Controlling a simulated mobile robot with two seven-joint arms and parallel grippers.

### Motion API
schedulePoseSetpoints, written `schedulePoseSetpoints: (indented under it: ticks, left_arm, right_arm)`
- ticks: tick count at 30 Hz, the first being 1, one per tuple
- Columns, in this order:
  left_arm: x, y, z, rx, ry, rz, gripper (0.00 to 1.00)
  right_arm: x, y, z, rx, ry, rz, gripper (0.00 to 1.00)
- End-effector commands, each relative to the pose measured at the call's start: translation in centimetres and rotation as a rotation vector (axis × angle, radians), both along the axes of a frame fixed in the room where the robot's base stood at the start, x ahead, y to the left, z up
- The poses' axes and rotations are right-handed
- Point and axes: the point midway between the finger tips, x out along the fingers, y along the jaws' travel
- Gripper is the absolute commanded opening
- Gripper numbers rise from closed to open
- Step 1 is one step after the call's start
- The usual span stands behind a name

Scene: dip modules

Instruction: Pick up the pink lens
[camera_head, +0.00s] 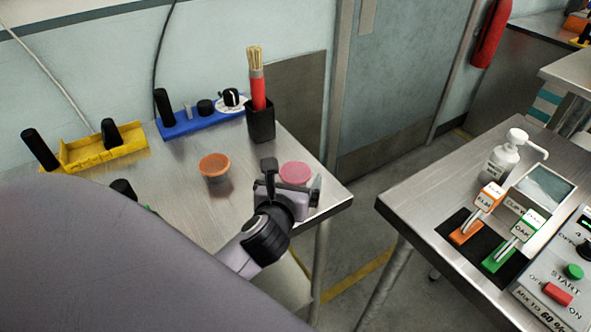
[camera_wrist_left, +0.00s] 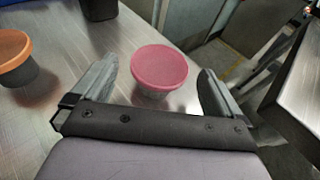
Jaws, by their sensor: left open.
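The pink lens (camera_head: 295,173) is a round pink disc on the metal table near its right edge. In the left wrist view the pink lens (camera_wrist_left: 159,69) sits on top of a short grey cup-like base. My left gripper (camera_head: 293,184) is open, and its fingers (camera_wrist_left: 152,88) show on either side of the pink lens in the left wrist view, with gaps. In the head view the gripper hides part of the base. I cannot tell whether the fingers are level with the lens. My right gripper is in neither view.
An orange-topped cup (camera_head: 214,166) stands left of the pink lens. A dark holder with a brush (camera_head: 260,122) stands behind it. Blue (camera_head: 203,123) and yellow (camera_head: 103,149) trays line the wall. A second table (camera_head: 430,213) with levers and a control box stands right, across a gap.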

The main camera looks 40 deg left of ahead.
Motion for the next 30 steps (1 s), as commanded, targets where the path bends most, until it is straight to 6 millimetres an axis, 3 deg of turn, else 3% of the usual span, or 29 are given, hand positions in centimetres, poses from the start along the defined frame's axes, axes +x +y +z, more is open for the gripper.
schedulePoseSetpoints:
  ticks: [5,13,14,18,19,30]
  left_arm:
    - [1.5,0.6,-0.4,0.003,-0.001,-0.001,1.0]
    - [1.6,0.7,-0.6,0.002,0.0,-0.001,1.0]
    - [1.6,0.7,-0.6,0.002,0.0,-0.001,0.94]
    - [1.6,0.7,-0.6,0.002,0.0,-0.001,0.48]
    - [1.6,0.7,-0.6,0.002,0.0,-0.001,0.44]
    - [1.6,0.7,-0.4,0.002,-0.001,0.0,0.44]
  right_arm:
    - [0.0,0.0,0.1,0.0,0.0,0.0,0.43]
    - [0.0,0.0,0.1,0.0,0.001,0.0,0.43]
    - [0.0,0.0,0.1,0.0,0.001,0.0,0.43]
    - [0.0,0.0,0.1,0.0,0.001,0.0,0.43]
    - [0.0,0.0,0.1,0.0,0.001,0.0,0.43]
    - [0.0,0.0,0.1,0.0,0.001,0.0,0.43]
